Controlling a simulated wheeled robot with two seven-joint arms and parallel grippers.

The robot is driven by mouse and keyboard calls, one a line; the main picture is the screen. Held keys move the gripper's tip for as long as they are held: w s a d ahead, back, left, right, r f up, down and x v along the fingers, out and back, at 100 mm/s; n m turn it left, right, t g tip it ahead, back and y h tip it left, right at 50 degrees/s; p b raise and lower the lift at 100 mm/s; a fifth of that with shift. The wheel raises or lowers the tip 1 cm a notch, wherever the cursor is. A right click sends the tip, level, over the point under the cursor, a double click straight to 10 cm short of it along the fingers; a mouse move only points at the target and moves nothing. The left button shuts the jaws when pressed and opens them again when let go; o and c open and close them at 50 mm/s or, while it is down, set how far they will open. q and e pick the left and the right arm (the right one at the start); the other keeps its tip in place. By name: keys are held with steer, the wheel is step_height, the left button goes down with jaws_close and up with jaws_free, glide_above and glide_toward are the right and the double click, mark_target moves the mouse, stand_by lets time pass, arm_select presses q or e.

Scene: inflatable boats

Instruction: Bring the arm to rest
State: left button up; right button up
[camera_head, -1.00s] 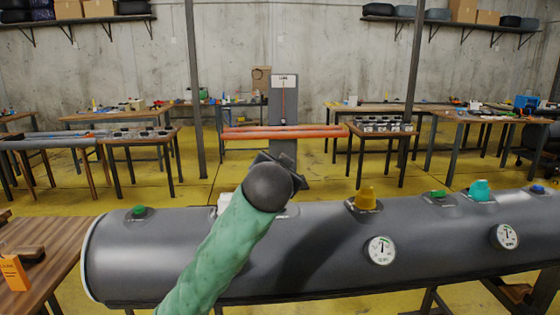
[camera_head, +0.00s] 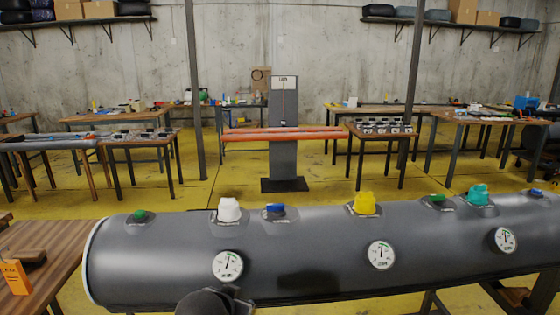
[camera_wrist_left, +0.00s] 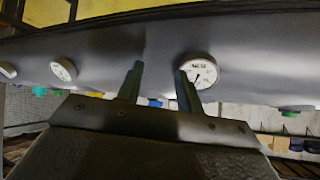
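My left gripper (camera_wrist_left: 160,88) is open and empty in the left wrist view, its two dark fingers apart. The grey boat tube (camera_wrist_left: 110,45) lies beyond the fingertips there, with a white gauge (camera_wrist_left: 197,68) close by the right finger. In the head view, a dark rounded part of my arm shows at the bottom edge, in front of the grey tube (camera_head: 310,245); the fingers are hard to make out there. My right gripper is in neither view.
On the tube are a white valve cap (camera_head: 229,210), a blue valve (camera_head: 275,209), a yellow cap (camera_head: 364,203), a teal cap (camera_head: 478,192) and several gauges. A wooden table (camera_head: 50,240) with an orange card (camera_head: 14,278) stands at left.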

arm_select(q)
steer(key=s+a+f+n+g+p, duration=0.1)
steer(key=s+a+f+g, duration=0.1)
steer(key=s+f, duration=1.1)
steer(key=s+a+f+n+g, duration=0.1)
steer(key=s+f+g, duration=0.4)
steer(key=s+f, duration=0.7)
steer(key=s+a, duration=0.1)
steer(key=s, duration=0.4)
steer(key=shift+s+f+y+p, duration=0.15)
steer(key=shift+f+y+p, duration=0.25)
